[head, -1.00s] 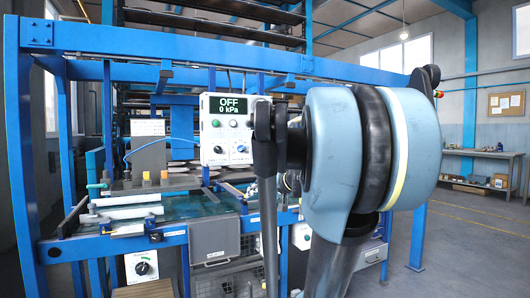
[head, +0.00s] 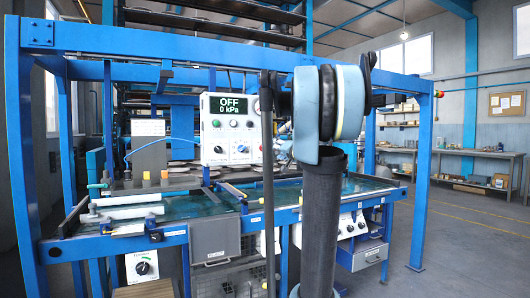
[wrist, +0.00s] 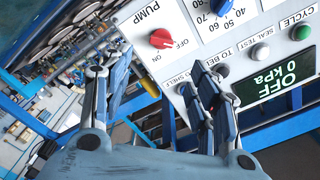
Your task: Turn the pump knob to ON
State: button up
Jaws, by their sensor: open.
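The red pump knob (wrist: 162,39) sits on the white control panel (wrist: 195,25) in the wrist view, under the word PUMP, with OFF and ON marks beside it. Which mark its grip points to is hard to make out. The display (head: 231,105) reads OFF and 0 kPa; it also shows in the wrist view (wrist: 283,78). My gripper (wrist: 150,74) is open and empty, its two fingers apart, with the knob just above the gap between them in the picture. It appears not to touch the knob.
Blue frame posts (head: 415,190) and a top beam (head: 200,52) surround the machine. Open floor lies at right.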

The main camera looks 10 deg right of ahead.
aim_at(264, 148)
jog(key=x, duration=1.2)
jog(key=shift+w+a, duration=0.1)
jog(key=shift+w, duration=0.05)
